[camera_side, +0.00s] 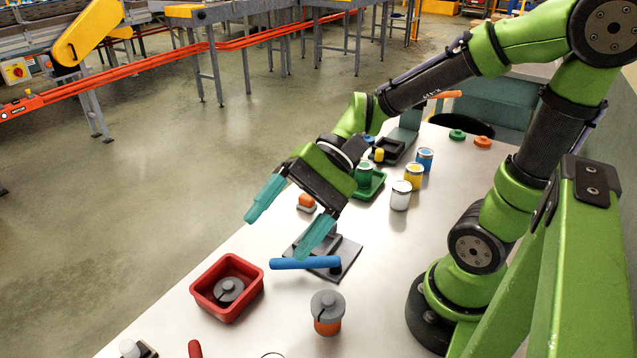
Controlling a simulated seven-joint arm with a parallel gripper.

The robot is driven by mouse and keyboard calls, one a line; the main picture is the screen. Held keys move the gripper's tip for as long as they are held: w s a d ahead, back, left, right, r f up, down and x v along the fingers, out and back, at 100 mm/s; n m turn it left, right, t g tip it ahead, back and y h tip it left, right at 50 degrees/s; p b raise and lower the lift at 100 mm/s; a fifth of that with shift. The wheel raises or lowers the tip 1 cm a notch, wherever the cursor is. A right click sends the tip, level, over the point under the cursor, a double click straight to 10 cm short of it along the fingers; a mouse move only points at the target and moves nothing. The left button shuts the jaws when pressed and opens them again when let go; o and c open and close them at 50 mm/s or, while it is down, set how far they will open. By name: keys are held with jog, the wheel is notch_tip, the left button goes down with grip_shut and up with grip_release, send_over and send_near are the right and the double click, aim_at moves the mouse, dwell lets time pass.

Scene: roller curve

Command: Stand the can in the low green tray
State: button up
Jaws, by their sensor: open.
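The low green tray (377,188) lies on the table behind my gripper, and a green can (363,175) with a pale top appears to stand upright in it. My gripper partly covers the tray's left side. A white can (400,197), a yellow can (413,177) and a blue can (425,160) stand upright on the table to the right of the tray. My gripper (277,236) is open, with its teal fingers wide apart and nothing between them. It hangs above the table, in front and to the left of the tray.
A dark plate with a blue handle (304,263) lies below my gripper. A red tray (207,298) holds a grey slotted disc. An orange piece with a grey slotted top (327,312) stands nearby. A black tray (392,150) lies behind the cans. The table's left edge is close.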

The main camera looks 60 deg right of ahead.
jog(key=d+r+n+t+h, duration=0.2)
jog(key=d+n+t+h, duration=0.3)
jog(key=d+h, duration=0.4)
jog(key=d, duration=0.4)
jog(key=shift+s+r+h, duration=0.15)
jog(key=shift+s+h, duration=0.1)
jog(key=shift+h, duration=0.15)
jog(key=shift+a, duration=0.1)
